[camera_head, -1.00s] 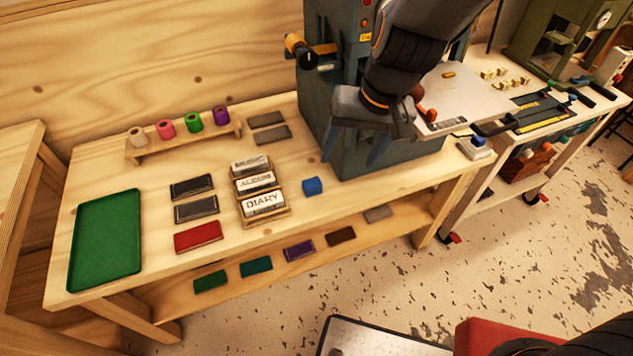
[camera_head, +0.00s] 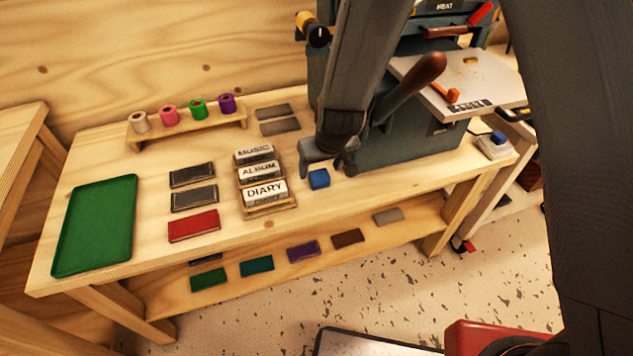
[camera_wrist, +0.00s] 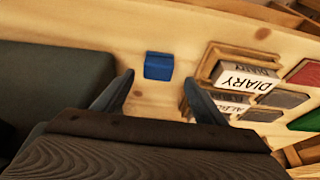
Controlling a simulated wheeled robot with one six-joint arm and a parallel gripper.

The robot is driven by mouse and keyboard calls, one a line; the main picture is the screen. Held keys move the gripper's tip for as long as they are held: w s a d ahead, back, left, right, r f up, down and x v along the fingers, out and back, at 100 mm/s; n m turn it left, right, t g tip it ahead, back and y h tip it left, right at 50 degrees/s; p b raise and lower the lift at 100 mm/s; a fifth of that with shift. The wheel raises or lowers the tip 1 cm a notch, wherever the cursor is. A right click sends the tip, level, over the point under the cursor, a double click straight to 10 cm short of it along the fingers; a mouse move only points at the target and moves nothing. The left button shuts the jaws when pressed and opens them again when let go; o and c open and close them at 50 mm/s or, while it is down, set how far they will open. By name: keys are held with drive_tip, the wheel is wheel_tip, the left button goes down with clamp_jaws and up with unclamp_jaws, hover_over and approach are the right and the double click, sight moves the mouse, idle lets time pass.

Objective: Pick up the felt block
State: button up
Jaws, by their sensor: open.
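The felt block is most likely the small blue block (camera_head: 319,179) on the wooden bench, just right of the stacked label box. It also shows in the wrist view (camera_wrist: 158,66), ahead of and between my fingertips. My gripper (camera_head: 328,166) is open and empty, with its fingers close to the block in the head view. In the wrist view my gripper (camera_wrist: 160,88) has one finger on each side, and the block lies beyond the tips. I cannot tell the exact height of the fingers above the bench.
The box of MUSIC, ALBUM and DIARY labels (camera_head: 266,210) stands close left of the block. A dark machine (camera_head: 420,147) stands close on the right. A red pad (camera_head: 194,225), a green tray (camera_head: 97,226) and a rack of foil rolls (camera_head: 188,130) are further left.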

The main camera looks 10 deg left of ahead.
sight(319, 174)
drive_tip(key=b+x, duration=0.1)
drive_tip(key=x, duration=0.4)
drive_tip(key=shift+w+f, duration=0.3)
drive_tip(key=shift+f, duration=0.05)
drive_tip(key=c, duration=1.1)
drive_tip(key=shift+c, duration=0.2)
wheel_tip(319, 174, up, 8)
drive_tip(key=p, duration=0.5)
drive_tip(key=shift+s+f, duration=0.1)
drive_tip(key=shift+f, duration=0.05)
drive_tip(key=shift+r+p, duration=1.2)
drive_tip(key=shift+p, duration=0.25)
